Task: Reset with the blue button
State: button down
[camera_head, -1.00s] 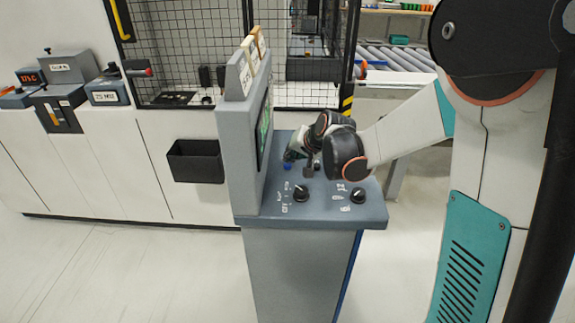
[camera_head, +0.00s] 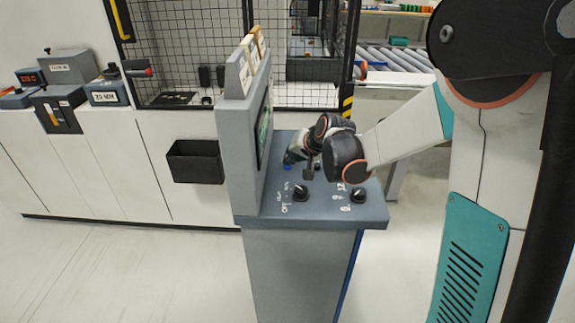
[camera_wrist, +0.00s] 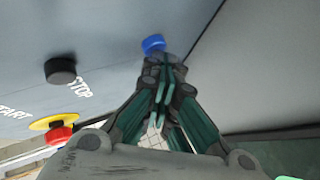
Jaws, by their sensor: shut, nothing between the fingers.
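The blue button (camera_wrist: 153,43) sits on the grey panel surface, right at the tips of my gripper (camera_wrist: 160,62) in the wrist view. The closed fingertips overlap its lower edge in the picture; I cannot tell whether they touch it. In the head view the blue button (camera_head: 287,167) shows as a small blue spot at the left of the console desk, just below my gripper (camera_head: 291,160). My gripper is shut and empty, pointing at the button. Its far side is partly hidden by my wrist.
The grey console (camera_head: 335,212) has two black knobs (camera_head: 301,193) (camera_head: 358,196) at the front and a screen panel (camera_head: 236,140) standing at the left. A mesh fence (camera_head: 190,45) stands behind.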

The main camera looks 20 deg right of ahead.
jog(key=shift+r, duration=0.15)
jog(key=shift+r+p, duration=0.6)
jog(key=shift+r, duration=0.15)
jog(key=shift+r, duration=0.15)
jog(key=shift+r+p, duration=1.75)
jog(key=shift+r, duration=0.65)
jog(key=n+g+h+b, duration=0.1)
jog(key=n, duration=0.2)
send_near(290, 166)
jog(key=s+a+r, duration=0.3)
jog(key=s+r, duration=0.5)
jog(key=s, duration=0.2)
jog(key=s+f+n+h+b, duration=0.1)
jog(key=s+f+n, duration=0.1)
jog(key=s, duration=1.5)
jog(key=shift+d+f+g+h+b, duration=0.3)
jog(key=shift+d+f+g+h, duration=0.1)
jog(key=shift+d+f, duration=0.1)
